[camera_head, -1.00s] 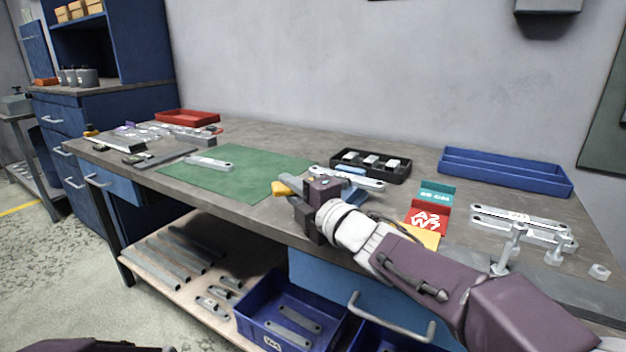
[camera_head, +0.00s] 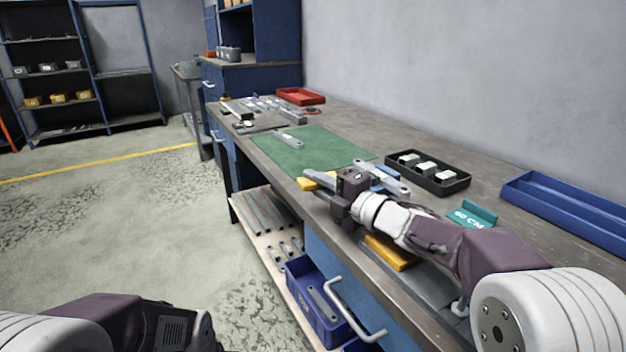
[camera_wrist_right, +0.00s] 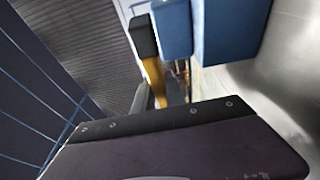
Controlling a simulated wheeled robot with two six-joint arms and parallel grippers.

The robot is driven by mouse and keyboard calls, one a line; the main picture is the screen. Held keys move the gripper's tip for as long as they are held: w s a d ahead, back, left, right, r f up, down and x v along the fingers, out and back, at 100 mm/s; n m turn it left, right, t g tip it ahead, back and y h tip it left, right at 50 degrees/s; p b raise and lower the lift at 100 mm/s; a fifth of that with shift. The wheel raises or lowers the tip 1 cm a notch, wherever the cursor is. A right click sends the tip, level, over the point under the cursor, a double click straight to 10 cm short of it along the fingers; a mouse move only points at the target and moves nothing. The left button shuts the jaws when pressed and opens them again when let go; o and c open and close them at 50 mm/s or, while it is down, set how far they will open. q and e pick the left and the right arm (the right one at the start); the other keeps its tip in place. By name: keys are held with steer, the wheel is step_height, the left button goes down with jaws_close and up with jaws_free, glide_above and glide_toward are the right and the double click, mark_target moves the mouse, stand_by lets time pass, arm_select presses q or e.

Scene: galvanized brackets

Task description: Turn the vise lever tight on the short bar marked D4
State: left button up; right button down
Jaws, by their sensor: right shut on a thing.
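The blue vise (camera_head: 384,181) sits near the front edge of the bench, partly hidden behind my right gripper. It also shows in the wrist view (camera_wrist_right: 175,28). A pale grey bar (camera_head: 383,176) lies at the vise; its mark is too small to read. My right gripper (camera_head: 340,198) is at the near side of the vise, shut on what looks like the vise lever. The wrist view shows a yellow strip (camera_wrist_right: 154,75) beside the vise, running toward the gripper; the hold itself is mostly hidden. My left gripper is out of view; only my left arm shows.
A green mat (camera_head: 310,150) with a short bar (camera_head: 288,140) lies to the left. A black tray (camera_head: 428,176) with white blocks and a blue tray (camera_head: 565,208) stand at the back.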

stand_by(0.5)
steer(key=c, duration=1.4)
jaws_free()
